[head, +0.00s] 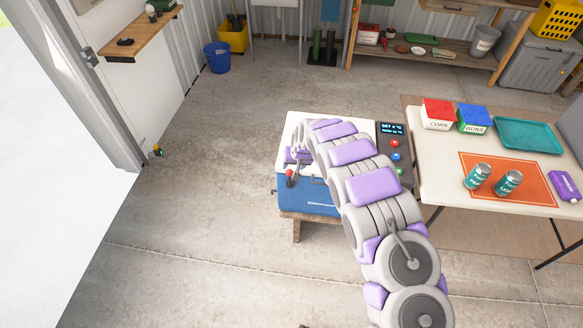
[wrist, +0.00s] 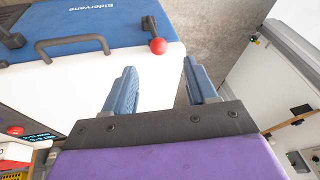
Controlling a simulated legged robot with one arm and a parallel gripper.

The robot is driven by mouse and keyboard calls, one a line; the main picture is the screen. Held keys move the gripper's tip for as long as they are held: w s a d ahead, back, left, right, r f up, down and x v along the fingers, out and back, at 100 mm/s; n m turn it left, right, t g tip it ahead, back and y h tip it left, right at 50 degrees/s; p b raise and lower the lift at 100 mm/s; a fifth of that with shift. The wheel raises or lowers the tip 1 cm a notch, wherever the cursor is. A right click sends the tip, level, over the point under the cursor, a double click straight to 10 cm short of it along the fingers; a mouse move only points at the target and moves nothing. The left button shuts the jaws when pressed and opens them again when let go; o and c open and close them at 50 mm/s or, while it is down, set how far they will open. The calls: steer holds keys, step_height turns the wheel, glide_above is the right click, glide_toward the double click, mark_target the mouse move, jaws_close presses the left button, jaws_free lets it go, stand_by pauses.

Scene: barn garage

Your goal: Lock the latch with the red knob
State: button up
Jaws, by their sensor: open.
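The red knob (wrist: 158,46) sits on the end of a dark latch lever (wrist: 150,26) at the edge of a box with a blue front (wrist: 105,14) and a white top (wrist: 60,90). In the head view the red knob (head: 289,172) stands above the blue front (head: 305,196). My gripper (wrist: 160,66) is open and empty. In the wrist view the knob appears just beyond the fingertips, between them and nearer the left finger, with no contact visible. In the head view my arm hides much of the box top and most of my gripper.
A dark handle (wrist: 72,45) and another dark latch (wrist: 12,38) are on the box. A control panel (head: 392,145) with coloured buttons is at its right. A table (head: 437,185) with cans and boxes stands further right. An open doorway (head: 60,150) is at left; the floor between is clear.

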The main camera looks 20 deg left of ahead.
steer(key=shift+v, duration=2.5)
steer(key=s+d+r+m+h, duration=0.1)
steer(key=s+d+r, duration=0.2)
steer(key=d+r, duration=0.4)
steer(key=s+d+r+m+g+h, duration=0.1)
steer(key=s+d+r, duration=0.4)
steer(key=d, duration=0.5)
steer(key=s+d+r+m+h, duration=0.1)
steer(key=s+d+r, duration=0.1)
steer(key=d+r, duration=0.55)
steer(key=s+d+r+m+g, duration=0.1)
steer(key=s+d+r, duration=0.2)
steer(key=s+d, duration=0.3)
steer(key=s+d+r+g, duration=0.1)
steer(key=s+d+r, duration=0.15)
steer(key=s, duration=0.55)
steer(key=s+d, duration=0.2)
steer(key=s, duration=0.8)
steer(key=s+d+g+b, duration=0.1)
steer(key=s+d, duration=0.2)
steer(key=s, duration=0.8)
steer(key=shift+d+m, duration=0.2)
steer(key=shift+m, duration=0.2)
